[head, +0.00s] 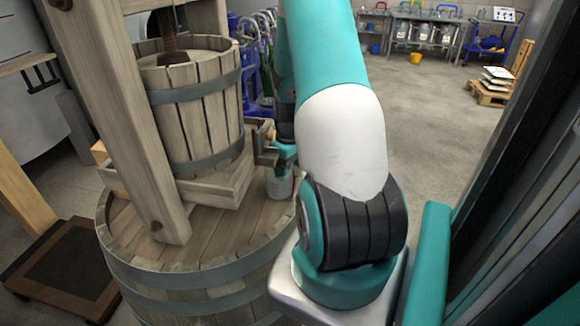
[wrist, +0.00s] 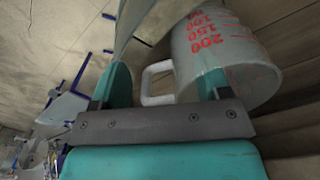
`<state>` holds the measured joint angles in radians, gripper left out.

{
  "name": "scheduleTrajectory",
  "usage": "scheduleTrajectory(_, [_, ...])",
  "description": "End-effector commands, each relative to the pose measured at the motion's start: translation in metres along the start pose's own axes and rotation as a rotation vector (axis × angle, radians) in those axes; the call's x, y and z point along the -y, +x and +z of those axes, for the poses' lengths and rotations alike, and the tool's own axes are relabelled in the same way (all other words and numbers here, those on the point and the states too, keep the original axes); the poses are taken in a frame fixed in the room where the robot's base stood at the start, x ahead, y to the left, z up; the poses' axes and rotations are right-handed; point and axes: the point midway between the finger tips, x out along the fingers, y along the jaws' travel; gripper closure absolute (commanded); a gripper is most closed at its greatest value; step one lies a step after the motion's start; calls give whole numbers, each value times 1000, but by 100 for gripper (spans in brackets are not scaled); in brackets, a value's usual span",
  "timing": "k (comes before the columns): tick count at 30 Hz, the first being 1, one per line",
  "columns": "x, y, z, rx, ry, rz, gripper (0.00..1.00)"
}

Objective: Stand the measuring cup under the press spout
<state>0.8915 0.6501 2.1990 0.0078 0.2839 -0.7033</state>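The measuring cup (head: 279,187) is pale and translucent and stands on the barrel top at the right of the press, partly hidden by my arm. The press spout (head: 266,150) juts from the press tray just above it. In the wrist view the cup (wrist: 222,55) shows red scale marks, with its white handle (wrist: 158,84) towards my gripper. My gripper (wrist: 163,82) is open, with its two teal fingers well apart and the handle between them. A gap shows between the left finger and the handle. In the head view my gripper is mostly hidden behind my arm.
The wooden press basket (head: 203,110) sits on its tray (head: 215,190) above the barrel (head: 190,290). Blue equipment (head: 258,45) stands close behind the press. A dark panel (head: 520,200) is near on the right. Open floor (head: 430,120) lies beyond my arm.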

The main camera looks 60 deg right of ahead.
Motion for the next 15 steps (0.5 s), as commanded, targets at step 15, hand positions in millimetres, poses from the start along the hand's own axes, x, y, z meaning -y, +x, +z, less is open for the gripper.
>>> scheduleTrajectory(15, [-1, -35, -1, -6, 0, 5, 31])
